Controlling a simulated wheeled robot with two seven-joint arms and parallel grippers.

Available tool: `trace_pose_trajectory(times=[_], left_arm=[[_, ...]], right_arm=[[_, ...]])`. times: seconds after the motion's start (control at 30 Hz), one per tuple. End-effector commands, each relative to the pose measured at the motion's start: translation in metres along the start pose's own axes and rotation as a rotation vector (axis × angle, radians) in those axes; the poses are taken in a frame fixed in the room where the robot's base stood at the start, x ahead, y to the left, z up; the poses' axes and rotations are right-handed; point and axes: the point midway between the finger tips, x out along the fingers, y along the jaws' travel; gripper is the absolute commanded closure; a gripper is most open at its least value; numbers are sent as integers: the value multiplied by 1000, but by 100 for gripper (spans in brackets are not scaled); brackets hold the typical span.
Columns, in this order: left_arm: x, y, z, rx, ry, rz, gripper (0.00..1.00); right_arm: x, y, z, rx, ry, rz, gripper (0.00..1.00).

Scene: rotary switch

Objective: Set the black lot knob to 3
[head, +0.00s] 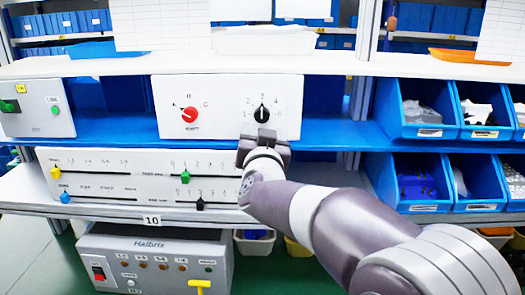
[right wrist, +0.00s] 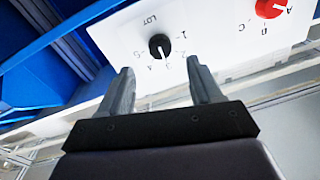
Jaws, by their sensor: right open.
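The black lot knob (head: 261,114) is on the right half of a white panel (head: 225,95). Its white pointer line points up, at about the 3 mark in the head view. It also shows in the right wrist view (right wrist: 159,46), where the line points toward the printed 3. My right gripper (head: 264,138) is just below the knob in the head view. In the right wrist view, the gripper's fingers (right wrist: 158,72) are spread apart with nothing between them, and the knob appears beyond them, apart from the fingertips. My left gripper is not in view.
A red knob (head: 190,114) sits left of the black one on the same panel. A slider panel (head: 120,180) is below, and a switch box (head: 38,108) at the left. Blue bins (head: 415,110) stand at the right. A Halbrix unit (head: 155,255) is lower down.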

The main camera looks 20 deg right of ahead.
Motion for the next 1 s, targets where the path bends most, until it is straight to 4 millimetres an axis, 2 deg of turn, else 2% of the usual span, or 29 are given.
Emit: trace_pose_trajectory(times=[0.1,0.3,0.83,0.87,0.93,0.97,1.0], left_arm=[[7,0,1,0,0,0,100],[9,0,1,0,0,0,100],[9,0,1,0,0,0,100],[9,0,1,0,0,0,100],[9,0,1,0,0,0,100],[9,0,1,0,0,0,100],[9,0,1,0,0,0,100]], right_arm=[[-30,0,2,2,0,-3,36],[-54,0,1,1,-3,0,36],[-56,-2,4,28,-18,-11,36],[-56,-8,10,45,-46,-36,36],[-63,-27,40,51,-167,-139,36],[-70,-35,60,40,-243,-189,36],[-81,-42,93,13,-366,-247,36]])
